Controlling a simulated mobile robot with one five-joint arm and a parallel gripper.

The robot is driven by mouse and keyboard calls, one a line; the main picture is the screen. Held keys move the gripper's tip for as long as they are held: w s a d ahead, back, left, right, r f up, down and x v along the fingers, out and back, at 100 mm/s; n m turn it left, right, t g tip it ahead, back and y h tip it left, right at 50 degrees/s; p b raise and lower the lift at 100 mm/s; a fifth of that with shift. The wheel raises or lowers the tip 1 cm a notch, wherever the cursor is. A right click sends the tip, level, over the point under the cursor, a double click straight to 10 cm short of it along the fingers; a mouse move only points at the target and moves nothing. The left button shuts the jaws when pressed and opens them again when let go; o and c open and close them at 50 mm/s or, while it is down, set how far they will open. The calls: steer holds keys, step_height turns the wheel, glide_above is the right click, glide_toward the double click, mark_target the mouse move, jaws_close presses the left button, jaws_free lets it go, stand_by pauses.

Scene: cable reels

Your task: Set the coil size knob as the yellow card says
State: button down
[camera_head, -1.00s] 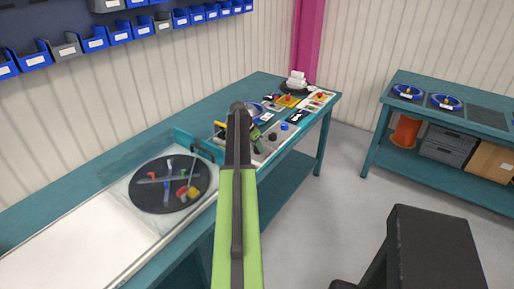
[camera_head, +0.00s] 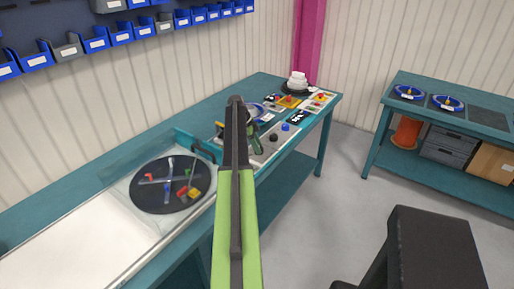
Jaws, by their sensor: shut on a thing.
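My gripper (camera_head: 257,147) is at the grey control panel (camera_head: 267,151) on the long teal bench, seen from behind and partly hidden by my arm. It is small here but appears shut on a knob of the panel, which its fingers hide. A black knob (camera_head: 273,137) and a blue knob (camera_head: 286,127) stand free just right of it. I cannot read any knob label or pointer. A yellow patch with a red top (camera_head: 290,100) lies farther back; I cannot tell if it is the yellow card.
A round black turntable (camera_head: 150,200) with coloured pegs is on the bench at left. White stacked items (camera_head: 297,83) stand at the bench's far end. A second teal bench (camera_head: 400,118) with blue reels is at right, with open floor between.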

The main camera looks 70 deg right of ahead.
stand_by(0.5)
steer(key=c, duration=0.9)
jaws_free()
steer(key=shift+r, duration=0.1)
steer(key=p+v, duration=1.6)
steer(key=v, duration=0.1)
steer(key=shift+w+r, duration=0.1)
steer(key=shift+w, duration=0.1)
